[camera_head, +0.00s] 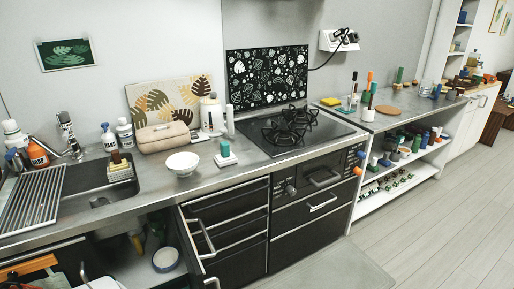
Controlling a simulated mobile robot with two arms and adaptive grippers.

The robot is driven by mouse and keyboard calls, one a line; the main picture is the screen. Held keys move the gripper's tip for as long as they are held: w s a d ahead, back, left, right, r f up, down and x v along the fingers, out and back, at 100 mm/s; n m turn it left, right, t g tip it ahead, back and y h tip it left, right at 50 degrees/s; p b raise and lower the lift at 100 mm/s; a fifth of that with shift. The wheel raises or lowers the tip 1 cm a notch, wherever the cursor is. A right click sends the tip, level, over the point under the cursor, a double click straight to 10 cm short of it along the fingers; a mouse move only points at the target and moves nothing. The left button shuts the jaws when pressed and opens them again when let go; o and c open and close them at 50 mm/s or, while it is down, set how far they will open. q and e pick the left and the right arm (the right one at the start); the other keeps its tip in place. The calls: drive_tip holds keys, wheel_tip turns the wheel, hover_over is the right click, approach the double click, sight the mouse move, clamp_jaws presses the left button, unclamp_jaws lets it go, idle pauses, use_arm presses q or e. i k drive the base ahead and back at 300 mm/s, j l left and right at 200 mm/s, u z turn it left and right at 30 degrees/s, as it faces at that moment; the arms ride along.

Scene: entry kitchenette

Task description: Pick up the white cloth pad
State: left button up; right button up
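A small white, flat, pad-like thing (226,160) lies on the steel counter near its front edge, between the white bowl and the stove. A small green block stands on top of it. It is too small to tell whether it is cloth. Neither of my grippers shows in the head view.
A white bowl (182,164) stands left of the pad-like thing, and a black stove (292,132) is to its right. The sink (90,177) and drying rack (34,200) are at the left. A cabinet door (190,252) stands open below the counter. The grey floor (430,235) at the right is clear.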

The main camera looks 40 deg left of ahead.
sight(226, 157)
drive_tip(key=i+l+u, duration=0.25)
drive_tip(key=i, duration=0.25)
drive_tip(key=i+l+u, duration=0.2)
drive_tip(key=i, duration=0.25)
drive_tip(key=j, duration=0.1)
